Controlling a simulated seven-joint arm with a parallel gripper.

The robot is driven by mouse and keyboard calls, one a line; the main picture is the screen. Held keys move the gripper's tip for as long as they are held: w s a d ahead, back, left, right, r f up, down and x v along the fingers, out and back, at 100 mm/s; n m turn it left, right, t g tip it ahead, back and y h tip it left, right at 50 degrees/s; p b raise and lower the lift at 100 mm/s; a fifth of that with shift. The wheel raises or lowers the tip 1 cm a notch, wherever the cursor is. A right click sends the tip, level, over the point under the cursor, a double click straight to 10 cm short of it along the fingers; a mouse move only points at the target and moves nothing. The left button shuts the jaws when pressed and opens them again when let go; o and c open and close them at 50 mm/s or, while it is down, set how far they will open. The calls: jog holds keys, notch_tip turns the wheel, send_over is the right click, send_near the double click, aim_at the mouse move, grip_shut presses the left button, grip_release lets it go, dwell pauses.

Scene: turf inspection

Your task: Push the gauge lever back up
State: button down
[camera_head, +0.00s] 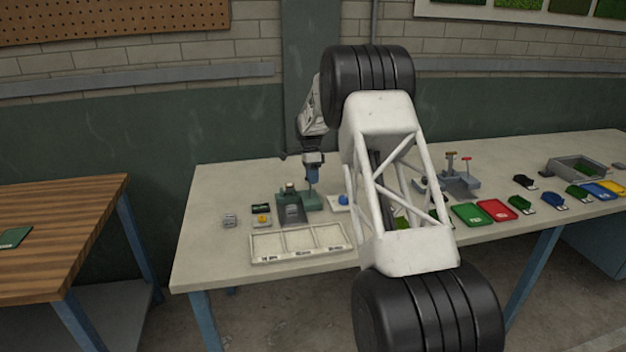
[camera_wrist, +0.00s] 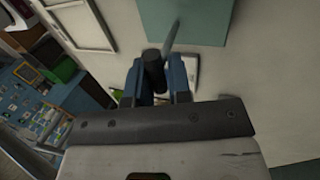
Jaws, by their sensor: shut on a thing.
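The gauge (camera_head: 284,200) has a green base and stands on the pale bench behind a three-part tray. In the wrist view its green base (camera_wrist: 205,25) is at the top. A thin grey lever rod (camera_wrist: 171,38) runs from over the base toward my gripper. A dark round grip (camera_wrist: 153,68) sits between the blue fingers of my gripper (camera_wrist: 156,82), which is shut on it. In the head view my gripper (camera_head: 313,177) points down at the right rear of the gauge. The lever is too small there to tell its angle.
The white tray (camera_head: 254,257) lies in front of the gauge. A small grey block (camera_head: 230,220) and a yellow-topped item (camera_head: 262,217) are to its left. A blue round item (camera_head: 343,200) is close on its right. Green (camera_head: 472,214) and red trays (camera_head: 497,210) lie further right.

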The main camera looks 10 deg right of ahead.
jog(key=shift+w+f, duration=0.3)
jog(key=shift+f, duration=0.15)
jog(key=shift+w+f+g, duration=0.1)
jog(key=shift+w+g, duration=0.4)
jog(key=shift+g, duration=0.3)
jog(key=shift+w+f, duration=0.2)
jog(key=shift+w, duration=0.75)
jog(key=shift+w+r, duration=0.1)
jog(key=shift+w, duration=0.05)
jog(key=c, duration=1.1)
grip_release()
jog(key=v, duration=0.8)
